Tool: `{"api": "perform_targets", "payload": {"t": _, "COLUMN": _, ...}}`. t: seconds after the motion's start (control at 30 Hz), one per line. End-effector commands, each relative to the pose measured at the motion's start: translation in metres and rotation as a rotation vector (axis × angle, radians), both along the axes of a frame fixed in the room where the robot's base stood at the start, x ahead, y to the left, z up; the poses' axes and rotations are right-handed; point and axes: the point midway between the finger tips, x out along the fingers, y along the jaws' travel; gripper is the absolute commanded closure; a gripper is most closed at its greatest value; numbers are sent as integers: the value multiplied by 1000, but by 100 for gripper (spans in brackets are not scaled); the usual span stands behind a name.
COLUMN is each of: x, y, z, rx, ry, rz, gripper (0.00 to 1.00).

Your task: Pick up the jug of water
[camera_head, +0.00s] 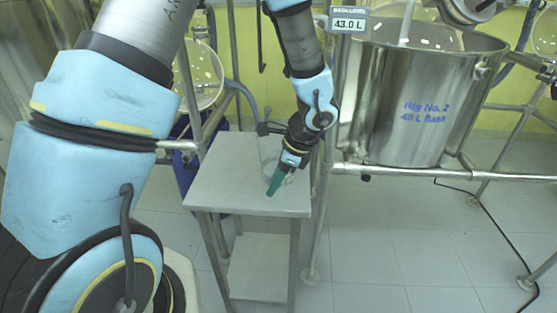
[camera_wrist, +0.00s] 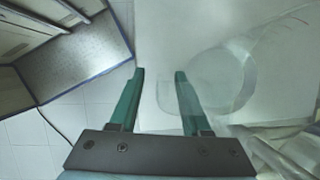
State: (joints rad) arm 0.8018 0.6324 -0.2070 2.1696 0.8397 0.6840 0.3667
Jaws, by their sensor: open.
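A clear, see-through jug (camera_wrist: 215,82) stands on a small grey table (camera_head: 225,195). In the head view the jug (camera_head: 284,178) is mostly hidden behind my gripper (camera_head: 272,192). In the wrist view my gripper (camera_wrist: 158,75) is open, with two green fingers apart. The right finger overlaps the left part of the jug's round outline, and the left finger is over bare tabletop near the table's edge. Nothing is seen held between the fingers. I cannot tell whether the right finger touches the jug. Any water in it is hard to make out.
A steel vessel (camera_head: 405,100) marked "Rig No. 2" hangs in a pipe frame to the right, under a 43.0 L display (camera_head: 349,24). A frame post stands close to the table's right side. The tabletop's front left is clear. A blue container (camera_head: 186,165) is behind the table.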

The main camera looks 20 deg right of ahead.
Motion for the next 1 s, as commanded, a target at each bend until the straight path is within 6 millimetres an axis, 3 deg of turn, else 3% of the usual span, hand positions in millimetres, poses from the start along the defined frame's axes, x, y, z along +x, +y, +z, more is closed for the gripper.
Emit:
{"api": "perform_targets", "payload": {"t": 0.1, "x": 0, "y": 0, "z": 0, "rx": 0, "ry": 0, "rz": 0, "gripper": 55}}
{"api": "perform_targets", "payload": {"t": 0.5, "x": 0, "y": 0, "z": 0, "rx": 0, "ry": 0, "rz": 0, "gripper": 100}}
{"api": "perform_targets", "payload": {"t": 1.0, "x": 0, "y": 0, "z": 1, "rx": 1, "ry": -1, "rz": 0, "gripper": 100}}
